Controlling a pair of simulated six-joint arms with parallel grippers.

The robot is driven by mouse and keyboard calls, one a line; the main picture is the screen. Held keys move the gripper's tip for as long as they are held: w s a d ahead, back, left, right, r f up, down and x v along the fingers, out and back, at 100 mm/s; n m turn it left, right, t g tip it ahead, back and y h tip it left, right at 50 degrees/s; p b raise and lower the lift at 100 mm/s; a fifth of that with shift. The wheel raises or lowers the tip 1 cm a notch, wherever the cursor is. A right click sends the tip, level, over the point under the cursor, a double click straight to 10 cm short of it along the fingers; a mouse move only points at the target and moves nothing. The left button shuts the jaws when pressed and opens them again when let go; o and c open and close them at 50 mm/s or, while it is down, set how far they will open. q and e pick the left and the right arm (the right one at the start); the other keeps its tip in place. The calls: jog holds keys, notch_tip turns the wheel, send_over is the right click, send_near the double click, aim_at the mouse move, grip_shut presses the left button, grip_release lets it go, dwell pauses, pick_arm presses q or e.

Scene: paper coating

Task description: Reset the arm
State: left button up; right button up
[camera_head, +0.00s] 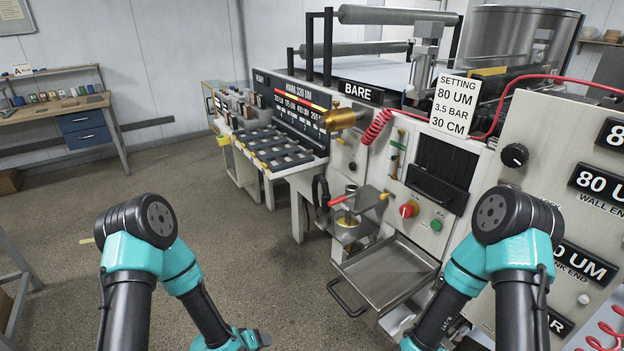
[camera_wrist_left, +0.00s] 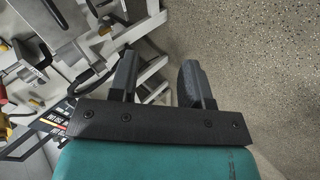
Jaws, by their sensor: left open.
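My left arm (camera_head: 150,235) comes in at the lower left of the head view, and its teal wrist end (camera_head: 235,340) runs down to the bottom edge. The left gripper (camera_wrist_left: 158,78) shows in the left wrist view with its two dark fingers apart and nothing between them. It points over the speckled floor beside the machine's white frame, apart from it as far as I can see. My right arm (camera_head: 510,240) bends down at the lower right of the head view. Its gripper is not visible there.
The coating machine (camera_head: 300,195) fills the middle and right, with a metal tray (camera_head: 390,272) sticking out at its front. A control panel (camera_head: 545,160) stands close to my right arm. A workbench (camera_head: 60,115) is far left. The floor (camera_head: 230,225) between is clear.

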pick_arm(q)
jog(key=s+a+m+g+y, duration=0.2)
jog(key=s+a+g, duration=0.3)
jog(key=s, duration=0.8)
jog(key=shift+s+a+f+y, duration=0.15)
jog(key=shift+a+y, duration=0.45)
jog(key=shift+a, duration=0.3)
